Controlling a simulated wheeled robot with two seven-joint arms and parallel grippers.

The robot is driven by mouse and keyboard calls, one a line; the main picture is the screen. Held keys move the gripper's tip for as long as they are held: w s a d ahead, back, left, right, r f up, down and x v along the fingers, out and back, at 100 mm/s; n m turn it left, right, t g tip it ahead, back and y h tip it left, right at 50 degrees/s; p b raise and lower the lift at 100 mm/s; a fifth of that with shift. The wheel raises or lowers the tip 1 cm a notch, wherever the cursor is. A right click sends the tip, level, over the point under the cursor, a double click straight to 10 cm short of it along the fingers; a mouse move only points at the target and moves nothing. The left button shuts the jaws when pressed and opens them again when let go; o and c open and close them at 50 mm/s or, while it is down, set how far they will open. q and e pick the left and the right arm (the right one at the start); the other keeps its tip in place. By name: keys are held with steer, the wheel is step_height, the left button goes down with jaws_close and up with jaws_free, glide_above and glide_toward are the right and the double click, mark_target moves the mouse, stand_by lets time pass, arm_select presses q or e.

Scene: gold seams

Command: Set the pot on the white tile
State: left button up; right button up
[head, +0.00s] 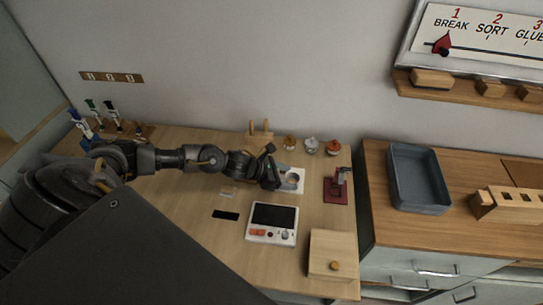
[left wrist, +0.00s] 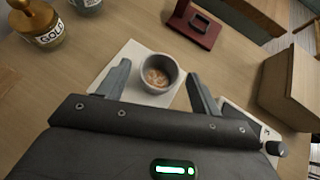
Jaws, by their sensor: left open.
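The pot, a small grey round cup with a coppery patterned inside, shows in the left wrist view (left wrist: 157,73) and in the head view (head: 293,178). It appears to stand upright on the white tile (left wrist: 110,100), which also shows in the head view (head: 298,189). My left gripper (head: 274,169) is open just beside the pot. In the left wrist view its two fingers (left wrist: 158,70) stand on either side of the pot with gaps, and I see no clear contact. The near part of the tile is hidden by the gripper body. My right gripper is out of view.
A white device with a dark screen (head: 273,236) lies in front of the tile. A red stand (head: 338,194) is to the right, a wooden box (head: 330,246) at the front right. Several small jars (head: 311,146) stand behind. A black strip (head: 226,215) lies on the table (head: 190,225).

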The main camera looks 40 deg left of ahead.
arm_select(q)
steer(key=b+v, duration=0.2)
steer(key=v, duration=0.9)
steer(key=shift+a, duration=0.1)
